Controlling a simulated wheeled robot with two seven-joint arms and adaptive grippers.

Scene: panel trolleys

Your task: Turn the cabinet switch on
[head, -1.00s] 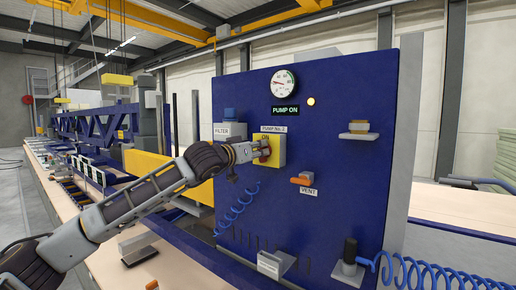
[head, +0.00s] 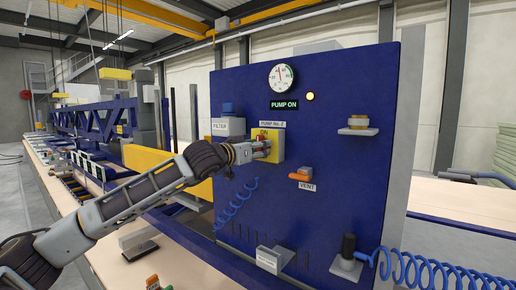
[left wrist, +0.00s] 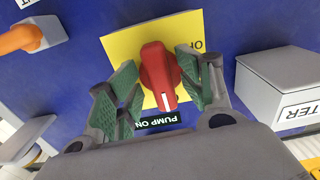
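The cabinet switch is a red knob (left wrist: 158,70) with a white pointer line, on a yellow plate (head: 276,152) on the blue panel. In the left wrist view, which is upside down, the pointer aims at the PUMP ON sign (left wrist: 158,120). In the head view the word ON shows at the plate's top, and the PUMP ON sign (head: 284,105) is above it. My left gripper (head: 263,148) is at the knob. In the left wrist view its green-padded fingers (left wrist: 157,75) are open on either side of the knob, with narrow gaps. My right gripper is out of view.
A round gauge (head: 282,77) and a glowing lamp (head: 310,97) are above the plate. The grey FILTER box (head: 228,127) is close on the left. The orange VENT handle (head: 300,174) sticks out at the lower right. A blue coiled hose (head: 236,202) hangs below.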

